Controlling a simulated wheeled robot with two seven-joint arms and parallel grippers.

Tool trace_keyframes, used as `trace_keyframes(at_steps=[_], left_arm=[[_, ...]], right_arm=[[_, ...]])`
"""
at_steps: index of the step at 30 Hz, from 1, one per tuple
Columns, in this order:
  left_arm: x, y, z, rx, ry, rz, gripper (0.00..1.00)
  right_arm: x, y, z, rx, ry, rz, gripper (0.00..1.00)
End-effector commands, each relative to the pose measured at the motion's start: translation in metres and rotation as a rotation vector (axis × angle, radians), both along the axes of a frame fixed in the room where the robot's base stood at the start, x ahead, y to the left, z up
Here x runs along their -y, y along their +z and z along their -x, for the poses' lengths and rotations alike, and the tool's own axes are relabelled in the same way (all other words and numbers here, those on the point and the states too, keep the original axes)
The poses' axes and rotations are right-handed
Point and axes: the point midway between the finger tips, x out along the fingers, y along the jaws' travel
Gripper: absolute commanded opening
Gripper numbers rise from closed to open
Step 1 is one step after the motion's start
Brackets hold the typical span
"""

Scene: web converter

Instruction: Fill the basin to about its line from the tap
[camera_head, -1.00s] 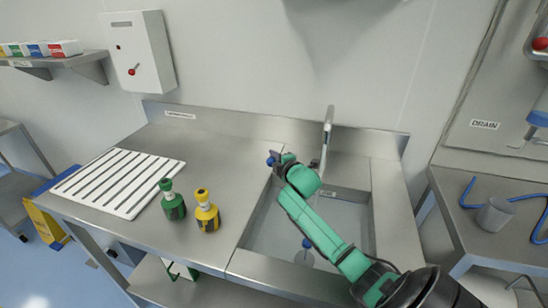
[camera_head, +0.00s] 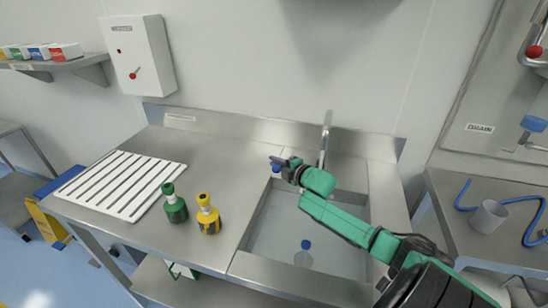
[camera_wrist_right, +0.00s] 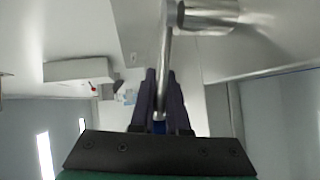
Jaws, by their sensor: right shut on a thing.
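The steel tap (camera_head: 325,140) stands at the back of the sink, and its spout rises over the basin (camera_head: 352,225). My right gripper (camera_head: 277,161) is at the basin's back left corner, left of the tap. In the right wrist view it (camera_wrist_right: 158,95) is shut on a thin metal lever (camera_wrist_right: 166,50) with a blue tip (camera_wrist_right: 158,127). A metal cylinder (camera_wrist_right: 208,15) shows beside the lever's upper end. A blue-topped piece (camera_head: 306,244) stands in the basin. I cannot make out the line, the water level or a stream. My left gripper is not in view.
A green-capped bottle (camera_head: 173,203) and a yellow bottle (camera_head: 208,214) stand on the counter left of the basin, near a white slotted rack (camera_head: 117,184). A white box (camera_head: 138,56) hangs on the wall.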

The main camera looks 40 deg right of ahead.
Motion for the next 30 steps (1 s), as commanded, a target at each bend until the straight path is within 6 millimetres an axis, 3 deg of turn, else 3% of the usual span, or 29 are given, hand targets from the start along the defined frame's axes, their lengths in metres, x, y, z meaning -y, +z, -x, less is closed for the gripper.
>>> trace_keyframes(at_steps=[12,29,30], left_arm=[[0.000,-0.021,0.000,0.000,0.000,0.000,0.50],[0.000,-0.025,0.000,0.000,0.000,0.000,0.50],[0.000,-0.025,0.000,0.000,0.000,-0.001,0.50]], right_arm=[[0.002,-0.004,0.016,-0.002,0.232,0.003,0.00],[0.001,-0.002,0.020,-0.001,0.281,-0.001,0.00],[0.001,-0.002,0.020,-0.001,0.281,-0.001,0.21]])
